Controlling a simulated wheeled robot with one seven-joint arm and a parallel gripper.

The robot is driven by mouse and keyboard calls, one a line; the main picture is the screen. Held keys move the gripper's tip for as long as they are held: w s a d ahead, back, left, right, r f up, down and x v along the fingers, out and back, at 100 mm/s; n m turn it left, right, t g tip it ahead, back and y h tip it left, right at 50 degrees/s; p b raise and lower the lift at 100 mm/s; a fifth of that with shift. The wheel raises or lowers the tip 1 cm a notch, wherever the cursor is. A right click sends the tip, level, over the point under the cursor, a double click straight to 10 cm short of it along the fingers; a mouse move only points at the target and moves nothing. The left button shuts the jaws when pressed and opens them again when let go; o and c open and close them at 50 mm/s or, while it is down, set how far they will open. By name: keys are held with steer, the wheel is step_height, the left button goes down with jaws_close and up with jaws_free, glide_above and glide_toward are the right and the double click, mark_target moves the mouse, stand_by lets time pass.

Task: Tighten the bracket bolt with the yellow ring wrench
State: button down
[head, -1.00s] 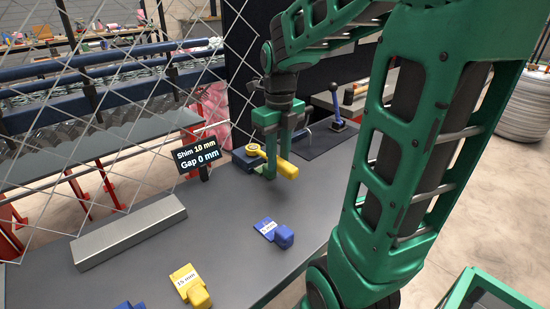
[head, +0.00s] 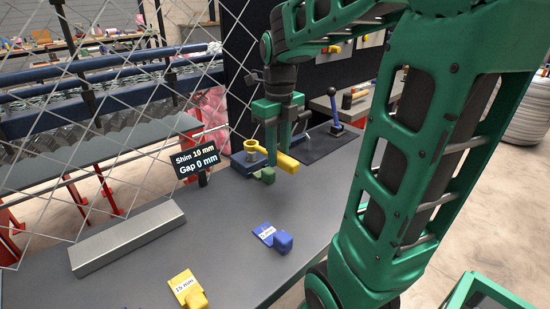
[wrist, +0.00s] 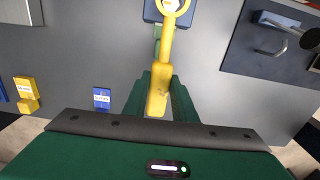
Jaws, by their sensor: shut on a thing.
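The yellow ring wrench (head: 288,164) is held level by its handle in my gripper (head: 273,157). In the wrist view the handle (wrist: 166,62) runs up from between the two green fingers (wrist: 160,92) to the ring at the top edge. The ring (head: 251,146) is at a dark blue block (head: 243,164), the likely bracket, at the back of the bench. In the wrist view the ring lies over this block (wrist: 151,11). The bolt is not clearly visible, so I cannot tell how the ring sits on it.
A sign (head: 196,158) reads "Shim 10 mm, Gap 0 mm". A metal bar (head: 128,238) lies at left. A blue shim (head: 283,242) and a yellow shim (head: 186,286) lie in front. A lever (head: 335,112) stands on a dark plate behind. Chainlink mesh hangs at left.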

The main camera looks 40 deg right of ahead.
steer(key=shift+r, duration=1.95)
steer(key=w+d+n, duration=0.5)
steer(key=d+n, duration=0.3)
steer(key=n, duration=0.3)
steer(key=shift+d, duration=0.4)
steer(key=shift+f, duration=0.1)
